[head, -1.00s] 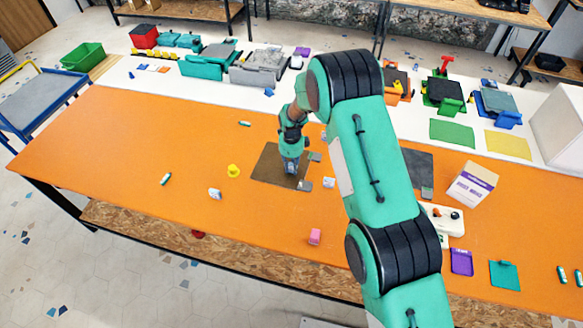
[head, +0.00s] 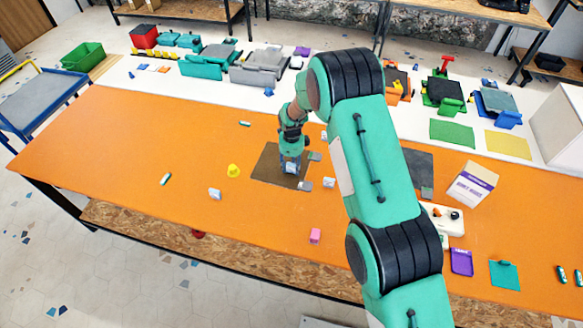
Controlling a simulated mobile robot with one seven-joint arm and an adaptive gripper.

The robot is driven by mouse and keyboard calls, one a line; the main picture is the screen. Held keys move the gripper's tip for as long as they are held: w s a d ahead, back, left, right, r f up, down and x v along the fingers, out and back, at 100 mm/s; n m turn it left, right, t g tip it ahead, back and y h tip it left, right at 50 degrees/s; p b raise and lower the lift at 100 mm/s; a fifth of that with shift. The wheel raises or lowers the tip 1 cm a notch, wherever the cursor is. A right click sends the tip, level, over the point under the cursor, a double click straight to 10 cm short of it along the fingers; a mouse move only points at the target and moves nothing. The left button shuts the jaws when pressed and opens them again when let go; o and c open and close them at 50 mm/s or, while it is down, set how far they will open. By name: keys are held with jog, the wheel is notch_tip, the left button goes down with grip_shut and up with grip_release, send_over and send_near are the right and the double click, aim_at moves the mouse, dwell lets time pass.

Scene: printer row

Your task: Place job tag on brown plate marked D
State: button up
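The brown plate (head: 264,172) lies flat on the orange table, left of my arm, with small grey tabs at its right corners. No letter is readable on it. My gripper (head: 291,158) points down over the plate's right part. A small white and blue piece (head: 291,168), perhaps the job tag, shows right at the fingertips, over the plate. I cannot tell whether the fingers hold it or whether it rests on the plate. Similar white and blue pieces lie right of the plate (head: 329,183) and left of it (head: 215,194).
A yellow piece (head: 233,171) lies left of the plate and a pink block (head: 315,236) in front. A dark grey plate (head: 418,168), a white and purple box (head: 470,184) and a control box (head: 444,219) are right of my arm. The table's left side is mostly clear.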

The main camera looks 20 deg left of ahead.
aim_at(292, 165)
notch_tip(292, 165, up, 12)
jog(key=shift+f, duration=0.2)
dwell(0.4)
dwell(0.8)
